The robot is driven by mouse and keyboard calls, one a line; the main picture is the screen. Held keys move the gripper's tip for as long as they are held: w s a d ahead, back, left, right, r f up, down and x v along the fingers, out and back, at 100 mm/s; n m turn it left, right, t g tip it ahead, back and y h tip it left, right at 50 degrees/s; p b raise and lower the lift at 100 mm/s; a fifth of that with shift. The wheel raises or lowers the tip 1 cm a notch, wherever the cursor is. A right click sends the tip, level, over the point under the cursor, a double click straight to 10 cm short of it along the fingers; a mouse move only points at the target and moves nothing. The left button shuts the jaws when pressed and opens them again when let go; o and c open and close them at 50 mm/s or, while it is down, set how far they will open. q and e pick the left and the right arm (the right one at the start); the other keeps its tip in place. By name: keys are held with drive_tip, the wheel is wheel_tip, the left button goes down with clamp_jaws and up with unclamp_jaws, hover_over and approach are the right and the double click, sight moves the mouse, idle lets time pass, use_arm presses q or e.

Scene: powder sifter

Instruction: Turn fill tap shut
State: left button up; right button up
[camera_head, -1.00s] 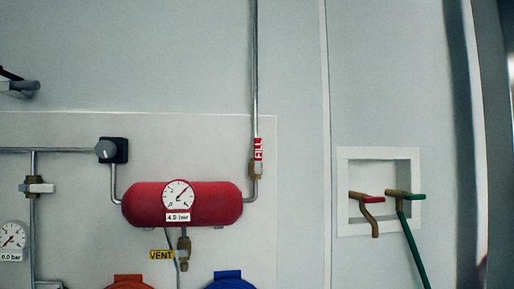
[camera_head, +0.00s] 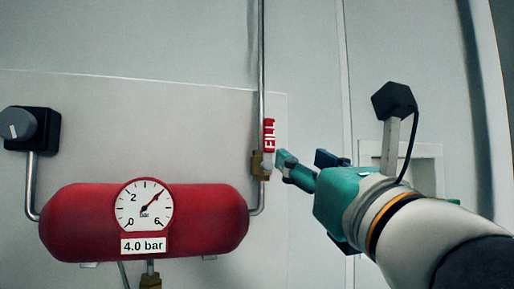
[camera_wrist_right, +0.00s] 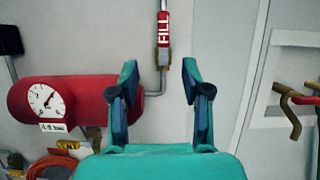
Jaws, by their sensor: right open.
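The fill tap is a brass fitting (camera_head: 261,166) on a vertical steel pipe, with a red FILL piece (camera_head: 269,135) upright just above it. In the right wrist view the brass fitting (camera_wrist_right: 163,58) and the red FILL piece (camera_wrist_right: 163,29) appear upright, beyond the gap between my fingertips. My right gripper (camera_head: 302,160) is open and empty, just right of the tap in the head view. In the right wrist view its two fingers (camera_wrist_right: 160,70) stand apart; contact with the tap cannot be told. My left gripper is out of view.
A red tank (camera_head: 75,222) with a round gauge (camera_head: 144,208) and a 4.0 bar label (camera_head: 143,246) sits left of the tap. A black box with a grey knob (camera_head: 17,124) is further left. Bent brass pipes (camera_wrist_right: 290,105) are at the right in the wrist view.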

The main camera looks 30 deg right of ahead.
sight(270, 131)
drive_tip(key=p+x, duration=0.2)
drive_tip(key=x, duration=0.3)
drive_tip(key=p+x, duration=0.2)
drive_tip(key=x, duration=0.4)
drive_tip(key=p+x, duration=0.2)
drive_tip(key=x, duration=0.3)
drive_tip(key=shift+d+r, duration=0.3)
drive_tip(key=shift+r, duration=0.15)
clamp_jaws()
